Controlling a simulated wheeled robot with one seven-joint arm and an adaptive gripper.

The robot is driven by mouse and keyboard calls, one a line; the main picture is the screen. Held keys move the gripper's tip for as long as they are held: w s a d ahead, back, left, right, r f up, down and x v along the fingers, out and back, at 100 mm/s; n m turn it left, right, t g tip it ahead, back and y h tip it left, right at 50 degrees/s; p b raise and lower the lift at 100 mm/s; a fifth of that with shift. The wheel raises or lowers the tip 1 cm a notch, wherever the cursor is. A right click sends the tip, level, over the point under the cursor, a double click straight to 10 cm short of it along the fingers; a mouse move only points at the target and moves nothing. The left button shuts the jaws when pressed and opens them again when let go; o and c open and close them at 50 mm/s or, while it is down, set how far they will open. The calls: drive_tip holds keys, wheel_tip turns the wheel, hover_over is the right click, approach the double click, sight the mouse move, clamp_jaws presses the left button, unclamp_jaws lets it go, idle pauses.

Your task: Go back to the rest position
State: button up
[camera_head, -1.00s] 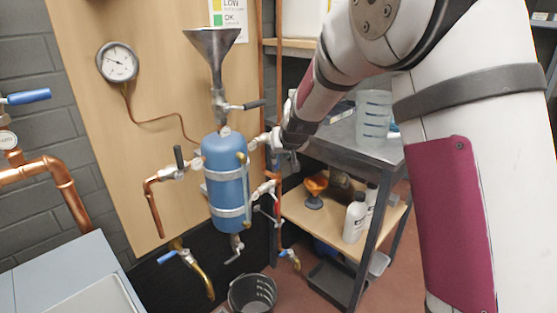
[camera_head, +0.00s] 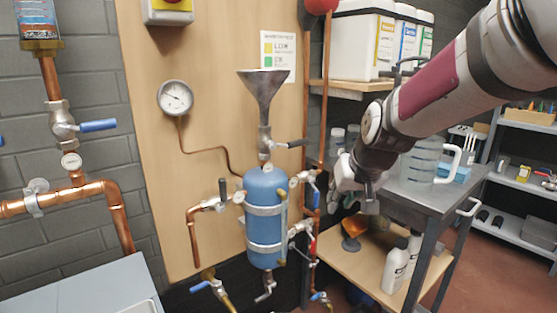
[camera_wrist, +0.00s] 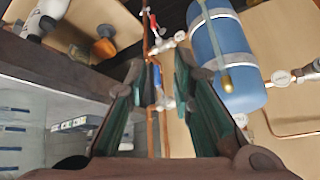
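My gripper (camera_head: 356,190) is at the end of my arm, right of the blue tank (camera_head: 266,217) and in front of the trolley. In the wrist view my gripper (camera_wrist: 158,72) has its two fingers well apart, with nothing held between them. The copper pipe with valves shows in the gap beyond the fingers. The blue tank also shows in the wrist view (camera_wrist: 225,50), beyond the right finger and apart from it.
A grey trolley (camera_head: 436,196) stands at the right, with a clear measuring jug (camera_head: 420,164) on top and white bottles (camera_head: 396,268) below. A metal funnel (camera_head: 262,92) and a gauge (camera_head: 175,97) are on the wooden panel. A grey shelf (camera_head: 525,184) is behind at far right.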

drive_tip(key=s+d+f+g+h, duration=0.1)
drive_tip(key=s+d+g, duration=0.15)
drive_tip(key=s, duration=1.75)
drive_tip(key=s+d+g, duration=0.2)
drive_tip(key=s+g, duration=0.1)
drive_tip(key=s, duration=1.7)
wheel_tip(320, 180, up, 24)
drive_tip(key=t+p, duration=0.3)
drive_tip(key=p, duration=1.8)
drive_tip(key=shift+w+a+f+p, duration=0.25)
drive_tip(key=shift+p, duration=0.05)
